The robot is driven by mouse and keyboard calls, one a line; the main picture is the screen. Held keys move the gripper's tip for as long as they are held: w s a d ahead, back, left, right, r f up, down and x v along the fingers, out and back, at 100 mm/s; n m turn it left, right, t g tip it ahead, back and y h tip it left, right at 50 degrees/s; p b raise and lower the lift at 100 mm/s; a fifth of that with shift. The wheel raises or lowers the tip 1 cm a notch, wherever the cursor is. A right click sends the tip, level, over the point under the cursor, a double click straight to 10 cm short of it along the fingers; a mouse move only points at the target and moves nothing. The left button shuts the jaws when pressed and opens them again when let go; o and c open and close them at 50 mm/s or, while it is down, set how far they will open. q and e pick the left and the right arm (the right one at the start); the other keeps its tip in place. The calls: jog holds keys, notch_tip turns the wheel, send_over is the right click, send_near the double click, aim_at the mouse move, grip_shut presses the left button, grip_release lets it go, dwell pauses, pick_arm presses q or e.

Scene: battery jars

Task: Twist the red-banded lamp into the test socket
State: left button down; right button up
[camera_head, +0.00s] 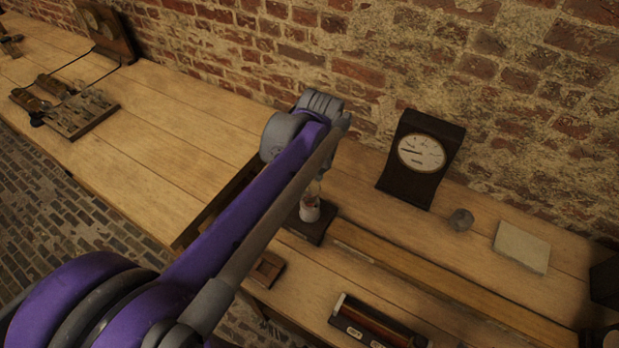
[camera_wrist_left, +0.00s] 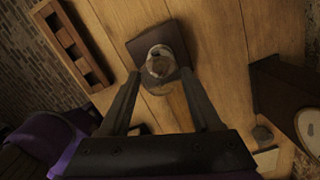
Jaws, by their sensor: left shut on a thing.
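The test socket (camera_head: 309,212) is a small pale round fitting on a dark square wooden base (camera_head: 304,229), near the middle of the bench in the head view. In the left wrist view the base (camera_wrist_left: 138,46) lies below the fingers. My left gripper (camera_wrist_left: 160,74) reaches down over it and is shut on the lamp (camera_wrist_left: 172,98), whose clear glass shows between the fingers. The lamp stands over the socket, in line with it; I cannot tell how deep it sits. Its red band is barely visible. My arm hides most of the fingers in the head view. My right gripper is not in view.
A dark-cased dial meter (camera_head: 421,155) stands behind to the right, by the brick wall. A long wooden strip (camera_head: 430,268) runs right from the socket. A coil box (camera_head: 376,322), a grey knob (camera_head: 461,219) and a pale slab (camera_head: 521,247) lie nearby.

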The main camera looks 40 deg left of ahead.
pick_arm(q)
jog(key=shift+m, duration=1)
jog(key=shift+m, duration=1.2)
jog(key=m, duration=0.3)
jog(key=shift+t+h, duration=0.3)
grip_release()
notch_tip(320, 180, up, 11)
jog(key=p, duration=0.1)
jog(key=shift+s+d+f, duration=0.15)
jog(key=shift+s+d, duration=0.25)
jog(key=shift+s, duration=0.05)
